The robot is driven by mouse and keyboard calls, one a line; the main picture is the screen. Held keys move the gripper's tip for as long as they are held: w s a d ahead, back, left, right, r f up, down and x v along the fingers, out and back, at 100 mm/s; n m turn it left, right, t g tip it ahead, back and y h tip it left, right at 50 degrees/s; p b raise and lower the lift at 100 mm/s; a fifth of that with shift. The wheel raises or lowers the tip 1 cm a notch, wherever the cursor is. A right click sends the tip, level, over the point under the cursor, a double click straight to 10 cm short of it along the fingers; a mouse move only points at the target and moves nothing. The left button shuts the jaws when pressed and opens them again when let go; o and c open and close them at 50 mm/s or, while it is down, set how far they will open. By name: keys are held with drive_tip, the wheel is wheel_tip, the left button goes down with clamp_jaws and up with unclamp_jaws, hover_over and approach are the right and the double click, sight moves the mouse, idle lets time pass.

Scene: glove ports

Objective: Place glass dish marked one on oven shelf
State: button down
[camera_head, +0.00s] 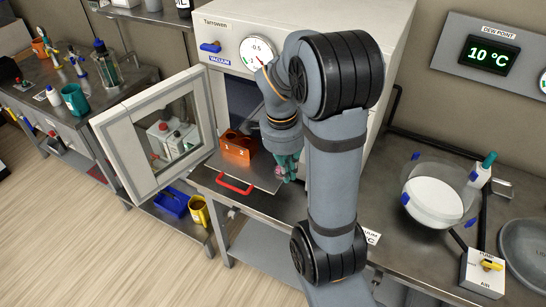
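The oven (300,20) stands at the back with its windowed door (107,130) swung open to the left. A grey metal shelf (262,178) with a red handle (235,184) sticks out at its opening. An orange block (237,150) marked 1 and 2 stands on this shelf. My gripper (289,176) has teal fingers and points down over the right part of the shelf, right of the block. Its fingertips are small and partly covered by my arm, so I cannot tell whether they hold anything. I cannot make out a glass dish marked one.
On the right bench stand a round clear vessel (415,178) with a white plate (434,203), a valve box (482,272) with a yellow handle, and a grey round lid (528,250). My arm hides part of the oven front. A side bench (75,85) holds bottles and cups.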

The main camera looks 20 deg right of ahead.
drive_tip(key=w+p, duration=0.1)
drive_tip(key=w, duration=0.2)
drive_tip(key=w+a+f+p, duration=0.1)
drive_tip(key=w+p, duration=0.1)
drive_tip(key=w, duration=0.1)
drive_tip(key=w+f+p, duration=0.1)
drive_tip(key=w, duration=0.2)
drive_tip(key=shift+w+a+f, duration=0.15)
drive_tip(key=shift+w+f, duration=0.1)
drive_tip(key=shift+w, duration=0.05)
wheel_tip(320, 180, down, 4)
drive_tip(key=shift+r+p, duration=0.15)
drive_tip(key=shift+p, duration=0.65)
drive_tip(key=shift+w+f+p, duration=0.3)
drive_tip(key=shift+f+p, duration=0.05)
drive_tip(key=shift+p, duration=0.1)
drive_tip(key=c, duration=2.4)
unclamp_jaws()
drive_tip(key=shift+f+b, duration=0.25)
drive_tip(key=shift+b, duration=0.1)
drive_tip(key=shift+c, duration=0.2)
drive_tip(key=o, duration=0.5)
drive_tip(key=shift+r, duration=0.1)
drive_tip(key=shift+c, duration=0.2)
